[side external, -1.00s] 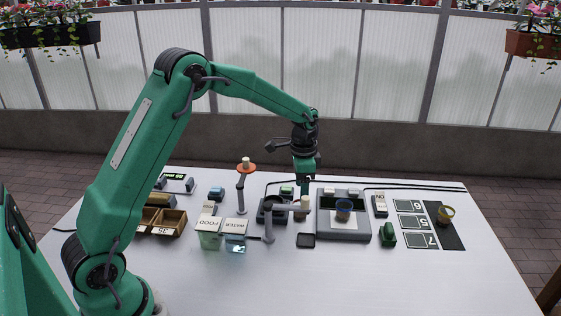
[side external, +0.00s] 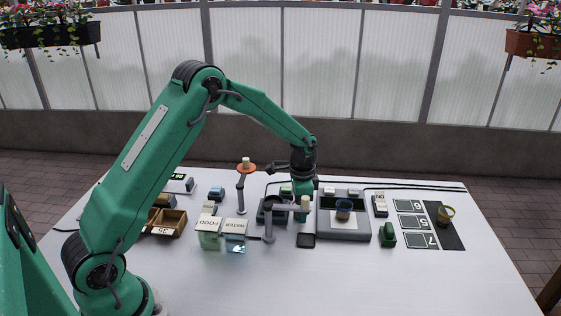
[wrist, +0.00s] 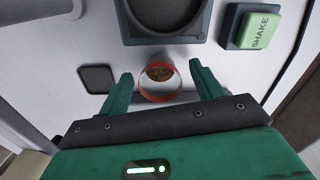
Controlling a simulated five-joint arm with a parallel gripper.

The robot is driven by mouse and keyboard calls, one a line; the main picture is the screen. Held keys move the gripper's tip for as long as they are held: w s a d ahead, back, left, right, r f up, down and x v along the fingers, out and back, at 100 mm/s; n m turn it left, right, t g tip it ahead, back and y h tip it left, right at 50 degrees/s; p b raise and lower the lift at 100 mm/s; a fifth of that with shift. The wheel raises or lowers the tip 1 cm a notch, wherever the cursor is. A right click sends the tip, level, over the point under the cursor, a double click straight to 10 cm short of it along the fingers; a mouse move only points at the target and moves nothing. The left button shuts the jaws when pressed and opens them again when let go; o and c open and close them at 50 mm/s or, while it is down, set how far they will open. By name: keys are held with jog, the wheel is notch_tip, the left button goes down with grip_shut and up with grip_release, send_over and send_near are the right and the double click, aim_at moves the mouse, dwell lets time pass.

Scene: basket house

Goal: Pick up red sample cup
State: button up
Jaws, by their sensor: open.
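The red sample cup (wrist: 160,96) shows in the wrist view as a clear round cup with a red rim and brown material inside. My gripper (wrist: 160,72) is open, with one green finger to the left of the cup and one to the right. Small gaps seem to show between the fingers and the cup. In the side external view my gripper (side external: 303,188) is low over the back middle of the table, and its fingertips and the red cup are hidden behind equipment.
A dark round dish (wrist: 166,14) and a green SHAKE button (wrist: 258,30) lie beyond the cup. A dark square pad (wrist: 97,79) is at left. The front table is clear.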

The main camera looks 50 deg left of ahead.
jog(key=shift+f, duration=0.45)
jog(key=c, duration=1)
